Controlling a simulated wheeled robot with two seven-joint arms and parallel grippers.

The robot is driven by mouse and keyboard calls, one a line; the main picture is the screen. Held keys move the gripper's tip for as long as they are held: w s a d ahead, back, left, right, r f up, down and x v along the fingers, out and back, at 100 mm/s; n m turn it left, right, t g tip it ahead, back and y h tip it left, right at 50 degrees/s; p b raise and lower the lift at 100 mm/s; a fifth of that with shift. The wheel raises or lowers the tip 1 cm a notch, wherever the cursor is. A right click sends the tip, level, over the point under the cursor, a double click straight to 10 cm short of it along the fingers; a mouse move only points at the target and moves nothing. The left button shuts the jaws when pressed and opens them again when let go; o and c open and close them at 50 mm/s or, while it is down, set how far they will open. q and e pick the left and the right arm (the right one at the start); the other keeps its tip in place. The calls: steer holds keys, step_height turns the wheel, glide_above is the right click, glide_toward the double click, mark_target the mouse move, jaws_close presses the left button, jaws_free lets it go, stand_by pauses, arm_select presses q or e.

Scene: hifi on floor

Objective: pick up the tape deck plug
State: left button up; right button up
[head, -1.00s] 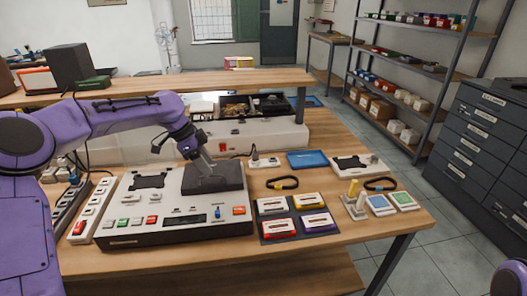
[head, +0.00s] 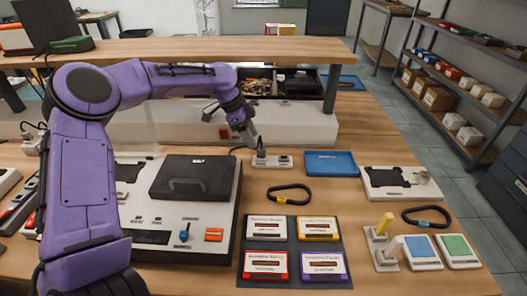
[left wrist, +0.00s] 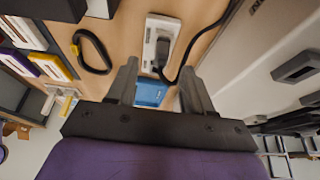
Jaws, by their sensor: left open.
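The tape deck plug (head: 261,154) is a small black plug standing in a short white socket strip (head: 281,161) behind the tape deck (head: 170,228). In the left wrist view the plug (left wrist: 163,50) shows with its black cable curving away to the right. My left gripper (head: 251,141) is just above and beside the plug. In the left wrist view its two open fingers (left wrist: 158,74) point toward the strip, with the plug between and just beyond the tips. I cannot tell whether they touch it. My right gripper is not in view.
A black cable loop (head: 289,194) and a blue tray (head: 330,163) lie near the strip. Several cassettes sit on a dark mat (head: 294,287) in front. A long white unit (head: 305,123) stands behind, under a raised wooden shelf (head: 180,51).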

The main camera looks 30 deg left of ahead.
mark_target(261, 148)
arm_select(q)
steer(key=shift+s+d+f, duration=0.1)
steer(key=shift+d+f, duration=0.1)
steer(key=shift+f, duration=0.1)
steer(key=f, duration=0.1)
steer(key=w+d+f, duration=0.1)
steer(key=f, duration=0.1)
steer(key=w+d+f, duration=0.1)
steer(key=shift+w+f+p, duration=0.25)
steer(key=shift+f+p, duration=0.05)
steer(key=shift+p, duration=0.1)
steer(key=shift+d+f, duration=0.1)
steer(key=shift+f, duration=0.2)
steer(key=shift+s+r, duration=0.1)
steer(key=shift+s, duration=0.1)
jaws_close()
